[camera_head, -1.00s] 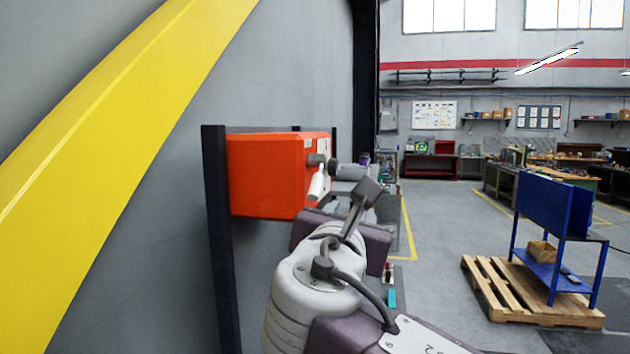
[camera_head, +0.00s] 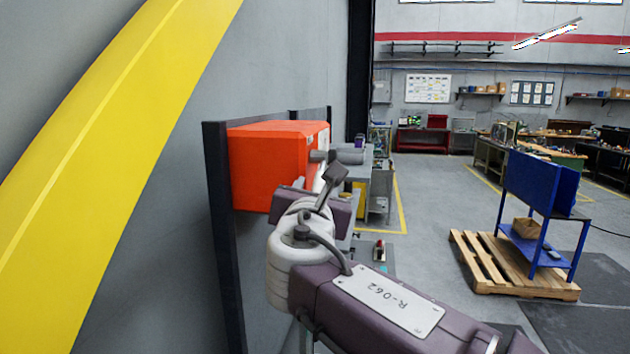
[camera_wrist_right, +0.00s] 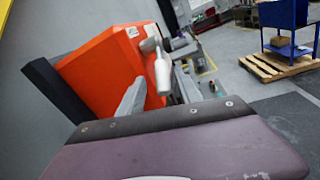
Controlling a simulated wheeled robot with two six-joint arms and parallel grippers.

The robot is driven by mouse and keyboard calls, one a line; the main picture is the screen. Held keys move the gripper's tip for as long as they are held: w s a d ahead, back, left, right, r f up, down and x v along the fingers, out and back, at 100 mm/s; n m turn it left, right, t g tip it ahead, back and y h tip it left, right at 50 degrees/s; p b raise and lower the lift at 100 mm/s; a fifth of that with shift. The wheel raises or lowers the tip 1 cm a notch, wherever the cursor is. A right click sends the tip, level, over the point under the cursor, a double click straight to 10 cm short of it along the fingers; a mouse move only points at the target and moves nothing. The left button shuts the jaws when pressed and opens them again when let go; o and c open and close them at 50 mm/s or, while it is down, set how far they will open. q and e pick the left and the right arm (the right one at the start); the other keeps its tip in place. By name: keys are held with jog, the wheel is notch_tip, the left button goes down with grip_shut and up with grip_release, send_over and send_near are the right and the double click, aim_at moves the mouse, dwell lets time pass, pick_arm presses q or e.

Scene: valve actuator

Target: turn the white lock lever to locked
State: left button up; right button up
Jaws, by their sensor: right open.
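The orange actuator box (camera_head: 268,168) is mounted on a dark frame by the grey wall, and it also shows in the right wrist view (camera_wrist_right: 105,72). The white lock lever (camera_wrist_right: 162,75) hangs down from a grey pivot on the box's right face, tilted slightly. In the head view my wrist hides most of the lever. My right gripper (camera_wrist_right: 160,82) is open, with one grey finger on each side of the lever in the wrist picture. I cannot tell whether either finger touches it. In the head view my right arm hides the fingers. My left gripper is out of view.
A dark post (camera_head: 222,240) stands at the box's left. A yellow curved band (camera_head: 85,165) crosses the wall. Workbenches stand behind the box. A blue stand (camera_head: 540,183) on a wooden pallet (camera_head: 480,265) is at the right, with open floor between.

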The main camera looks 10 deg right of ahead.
jog(key=shift+d, duration=0.4)
jog(key=shift+c, duration=0.5)
jog(key=shift+a, duration=0.3)
grip_shut()
jog(key=shift+f, duration=0.1)
